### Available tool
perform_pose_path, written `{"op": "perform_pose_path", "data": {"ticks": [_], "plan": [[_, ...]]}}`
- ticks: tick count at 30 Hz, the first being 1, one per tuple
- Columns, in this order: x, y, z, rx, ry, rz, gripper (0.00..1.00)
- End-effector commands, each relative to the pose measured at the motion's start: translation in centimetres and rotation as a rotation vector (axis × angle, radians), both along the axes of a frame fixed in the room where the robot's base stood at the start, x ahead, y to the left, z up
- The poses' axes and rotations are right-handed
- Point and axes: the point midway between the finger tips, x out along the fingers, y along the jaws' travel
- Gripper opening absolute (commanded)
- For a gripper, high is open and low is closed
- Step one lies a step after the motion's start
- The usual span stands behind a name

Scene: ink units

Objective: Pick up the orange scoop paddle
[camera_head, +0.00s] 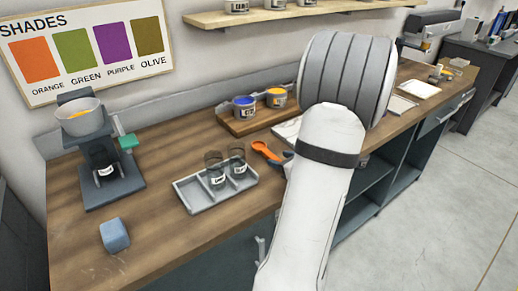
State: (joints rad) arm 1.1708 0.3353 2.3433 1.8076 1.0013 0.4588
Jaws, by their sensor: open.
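The orange scoop paddle (264,150) lies on the wooden bench top, just right of the grey tray. Its rounded end is at the upper left, and its other end runs right toward my white arm. A small dark piece, which looks like the tip of my gripper (288,156), shows at the scoop's right end, beside my arm. The rest of my gripper is hidden behind the arm. I cannot see whether the tip touches the scoop. My gripper is open.
A grey tray (188,197) holds two dark jars (214,171). Behind the scoop, a wooden board (229,124) carries blue and yellow ink tins. A stand with a bowl (82,117) and a blue block (114,235) are at left. Bare bench lies between them and the tray.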

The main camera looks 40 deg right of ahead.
Motion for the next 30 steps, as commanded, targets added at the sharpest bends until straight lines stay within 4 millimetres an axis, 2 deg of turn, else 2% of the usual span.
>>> {"op": "perform_pose_path", "data": {"ticks": [1,5,21,28,30], "plan": [[-0.5,-0.9,-0.3,0.017,-0.007,-0.037,0.48],[0.0,-1.8,-0.8,0.033,-0.016,-0.071,0.48],[5.9,-2.5,-3.5,0.031,-0.015,-0.073,0.48],[6.0,-2.6,-3.6,0.029,-0.016,-0.075,0.48],[6.0,-2.6,-3.6,0.029,-0.016,-0.075,0.44]]}}
